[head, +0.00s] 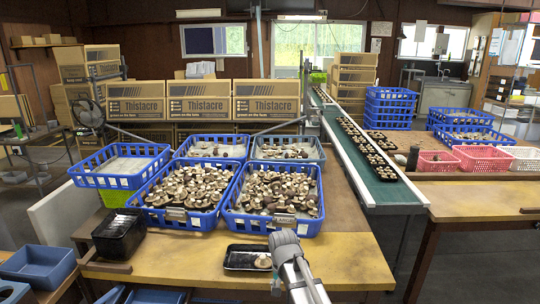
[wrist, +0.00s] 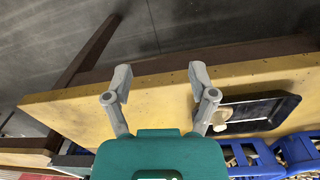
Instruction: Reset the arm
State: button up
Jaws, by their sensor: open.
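My gripper (wrist: 160,76) is open in the wrist view, its two grey fingers spread wide with nothing between them. It is above the yellow tabletop (wrist: 160,95) near a table edge. A black tray (wrist: 270,108) lies to the right of the fingers with a pale mushroom (wrist: 243,112) in it; the right finger covers part of the tray's near end. In the head view my arm rises from the bottom centre, just right of this black tray (head: 240,268), which holds the mushroom (head: 263,261) at its right end. The fingers cannot be made out there.
Blue crates of mushrooms (head: 236,195) stand behind the tray. A stack of black trays (head: 118,234) is at the left. A green conveyor (head: 385,192) with filled trays runs at the right. The yellow table (head: 350,262) is clear right of my arm.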

jog(key=s+d+r+n+p, duration=0.2)
jog(key=s+d+r+p, duration=0.5)
jog(key=s+d, duration=0.3)
jog(key=d+r, duration=0.1)
jog(key=d, duration=0.1)
jog(key=shift+d, duration=0.35)
jog(key=shift+r, duration=0.1)
